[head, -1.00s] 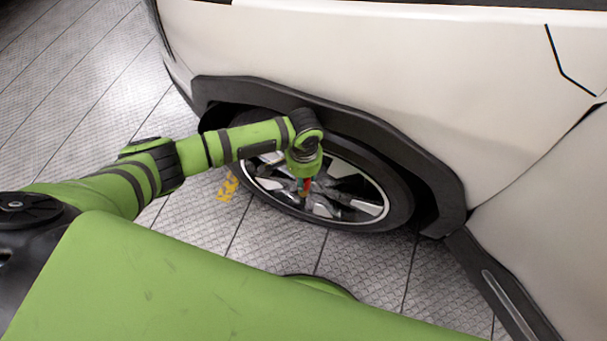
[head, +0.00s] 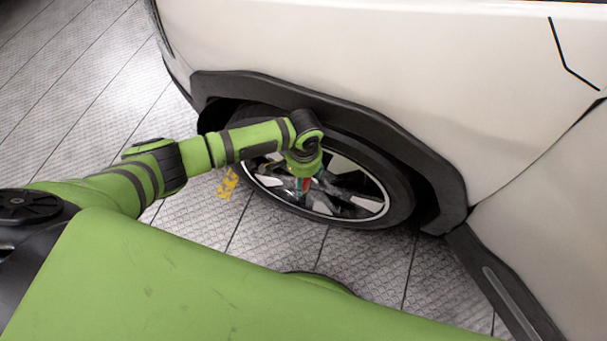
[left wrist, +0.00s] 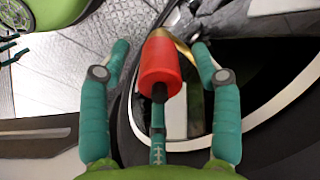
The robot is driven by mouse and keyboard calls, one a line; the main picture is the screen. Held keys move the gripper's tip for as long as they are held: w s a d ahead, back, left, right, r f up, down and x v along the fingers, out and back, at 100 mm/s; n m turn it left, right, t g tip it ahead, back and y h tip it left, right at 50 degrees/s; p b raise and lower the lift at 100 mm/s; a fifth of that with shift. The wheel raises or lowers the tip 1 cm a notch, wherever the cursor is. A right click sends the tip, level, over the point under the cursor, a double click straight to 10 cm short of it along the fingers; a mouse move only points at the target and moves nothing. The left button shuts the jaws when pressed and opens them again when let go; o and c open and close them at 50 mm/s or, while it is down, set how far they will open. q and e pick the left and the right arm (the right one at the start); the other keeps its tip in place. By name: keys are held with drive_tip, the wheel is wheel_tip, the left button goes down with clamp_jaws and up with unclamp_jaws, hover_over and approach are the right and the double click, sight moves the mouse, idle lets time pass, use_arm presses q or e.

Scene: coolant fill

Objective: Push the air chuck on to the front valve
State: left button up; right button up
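The air chuck (left wrist: 161,68) is a red body with a brass nose (left wrist: 181,50). It lies between the teal fingers of my left gripper (left wrist: 161,48), nose pointing away from the palm and tilted to the right. The fingers are around it, with a visible gap on its left side. In the head view my left gripper (head: 304,182) is in front of the front wheel (head: 357,207), with a little red showing. The front valve cannot be made out; contact between nose and valve cannot be judged. Of my right gripper, only teal finger parts (left wrist: 6,45) seem to show at the edge.
The white car body (head: 400,75) and black wheel-arch trim (head: 425,165) overhang the wheel closely. The tiled floor (head: 90,80) is clear at left. A yellow marking (head: 228,183) lies on the floor beside the tyre.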

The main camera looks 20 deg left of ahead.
use_arm(q)
drive_tip(key=shift+r, duration=0.15)
wheel_tip(320, 180, up, 7)
drive_tip(key=shift+r, duration=0.15)
use_arm(e)
drive_tip(key=shift+d, duration=0.25)
use_arm(q)
drive_tip(key=shift+s+d, duration=0.1)
idle(0.4)
